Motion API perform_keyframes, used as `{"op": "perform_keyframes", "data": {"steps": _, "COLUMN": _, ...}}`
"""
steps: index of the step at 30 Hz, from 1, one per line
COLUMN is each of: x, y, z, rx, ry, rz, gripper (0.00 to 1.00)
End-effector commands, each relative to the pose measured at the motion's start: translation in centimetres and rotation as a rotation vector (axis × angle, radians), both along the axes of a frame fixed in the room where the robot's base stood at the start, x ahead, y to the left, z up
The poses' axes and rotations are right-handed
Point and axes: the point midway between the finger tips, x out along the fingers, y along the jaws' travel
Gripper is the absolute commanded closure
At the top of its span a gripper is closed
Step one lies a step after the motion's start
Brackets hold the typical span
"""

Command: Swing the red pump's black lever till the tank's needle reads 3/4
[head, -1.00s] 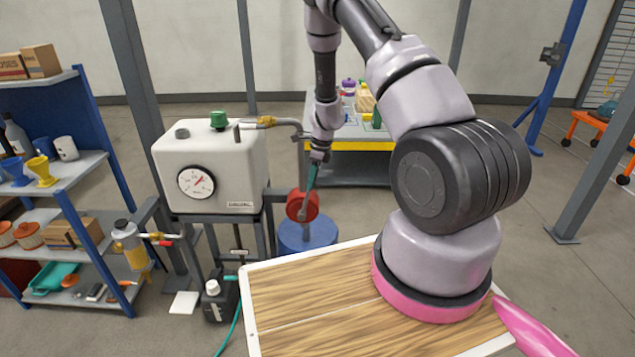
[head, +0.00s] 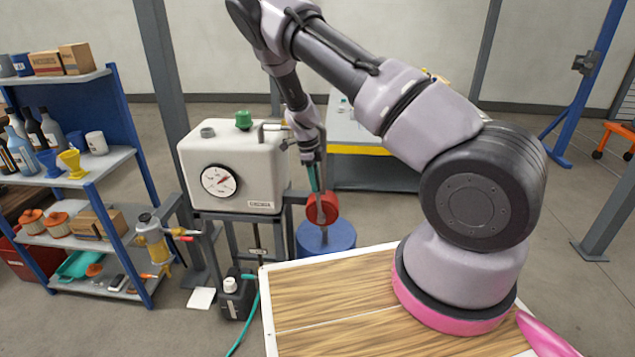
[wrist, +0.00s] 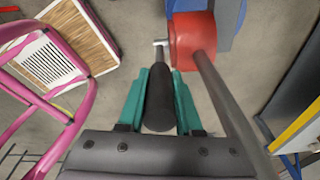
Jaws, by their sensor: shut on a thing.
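The white tank (head: 243,170) stands left of centre in the head view. Its round dial (head: 221,181) has a red needle pointing up and right; the scale is too small to read exactly. The red pump (head: 325,209) sits above a blue drum right of the tank; it also shows in the wrist view (wrist: 192,38). My gripper (head: 315,184) is just above the pump. In the wrist view its teal fingers are shut on the black lever (wrist: 159,100), one on each side. A small metal end of the lever shows by the pump.
A grey pipe (wrist: 228,100) runs close beside my gripper in the wrist view. The blue drum (head: 326,238) is below the pump. A wooden-topped surface (head: 330,310) lies in front, a blue shelf (head: 105,165) at left and a workbench (head: 365,172) behind.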

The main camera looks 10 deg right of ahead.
Motion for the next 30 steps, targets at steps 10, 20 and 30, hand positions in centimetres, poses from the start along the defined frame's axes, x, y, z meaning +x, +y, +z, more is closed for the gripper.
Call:
{"op": "perform_keyframes", "data": {"steps": 10, "x": 0.1, "y": 0.2, "z": 0.0, "rx": 0.001, "ry": -0.003, "rz": 0.001, "gripper": 1.00}}
{"op": "perform_keyframes", "data": {"steps": 20, "x": 0.0, "y": 0.1, "z": 0.0, "rx": 0.000, "ry": 0.000, "rz": 0.001, "gripper": 0.37}}
{"op": "perform_keyframes", "data": {"steps": 30, "x": -0.4, "y": -1.4, "z": 0.2, "rx": 0.079, "ry": -0.025, "rz": -0.006, "gripper": 0.37}}
